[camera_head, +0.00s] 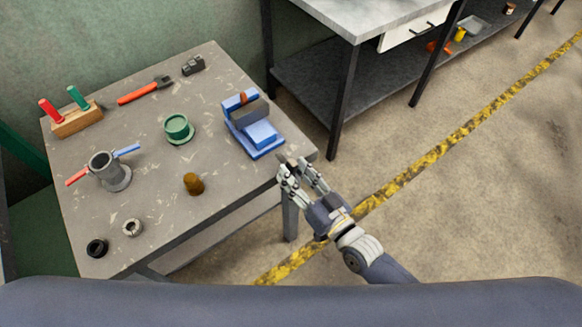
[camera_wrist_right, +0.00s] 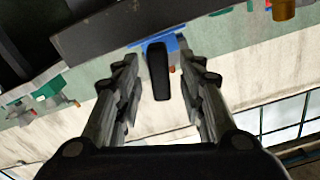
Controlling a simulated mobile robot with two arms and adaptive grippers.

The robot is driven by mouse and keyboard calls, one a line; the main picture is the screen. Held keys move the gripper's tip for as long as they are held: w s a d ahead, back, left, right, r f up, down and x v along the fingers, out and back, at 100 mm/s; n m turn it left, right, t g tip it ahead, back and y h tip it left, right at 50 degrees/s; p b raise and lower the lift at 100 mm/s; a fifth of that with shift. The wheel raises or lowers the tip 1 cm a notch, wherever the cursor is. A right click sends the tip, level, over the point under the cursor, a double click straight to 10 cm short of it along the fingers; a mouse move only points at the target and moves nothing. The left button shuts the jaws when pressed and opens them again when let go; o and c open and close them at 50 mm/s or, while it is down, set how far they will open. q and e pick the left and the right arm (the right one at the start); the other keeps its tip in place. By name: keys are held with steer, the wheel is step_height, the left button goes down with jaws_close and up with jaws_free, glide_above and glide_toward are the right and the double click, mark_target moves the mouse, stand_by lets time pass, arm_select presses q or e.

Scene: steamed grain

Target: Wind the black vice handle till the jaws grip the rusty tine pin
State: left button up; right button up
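The blue vice (camera_head: 262,138) stands at the right corner of the table in the head view. A small rust-brown piece, apparently the tine pin (camera_head: 243,97), shows at its grey jaws; whether they touch it I cannot tell. The black vice handle (camera_wrist_right: 158,72) is upright in the middle of the right wrist view, with part of the blue vice behind it. My right gripper (camera_head: 295,168) is at the table corner beside the vice. Its fingers are open, one on each side of the handle, with gaps visible on both sides. My left gripper is not in view.
A marble-topped bench (camera_head: 375,12) stands behind. Floor at right is clear.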

steer(key=v, duration=1)
steer(key=shift+w, duration=0.1)
steer(key=s+d+f+g+h, duration=0.2)
steer(key=d+f+h, duration=0.15)
steer(key=f, duration=0.65)
steer(key=s+d+f+g+h, duration=0.15)
steer(key=d+f, duration=0.35)
steer(key=f, duration=0.6)
steer(key=s+d+f+g+h, duration=0.1)
steer(key=d+f+g+h, duration=0.25)
steer(key=f, duration=0.65)
steer(key=s+d+f+g, duration=0.1)
steer(key=s+f+g, duration=0.1)
steer(key=s+f, duration=0.3)
steer(key=s+d+f+m+g+h, duration=0.1)
steer(key=s+f, duration=0.4)
steer(key=s, duration=0.6)
steer(key=s+d+f+g+h, duration=0.1)
steer(key=s+d+f+g, duration=0.1)
steer(key=s+f, duration=0.3)
steer(key=s+g, duration=0.1)
steer(key=s, duration=0.2)
steer(key=shift+s+d+g, duration=0.25)
steer(key=shift+s+g, duration=0.05)
steer(key=shift+s, duration=0.05)
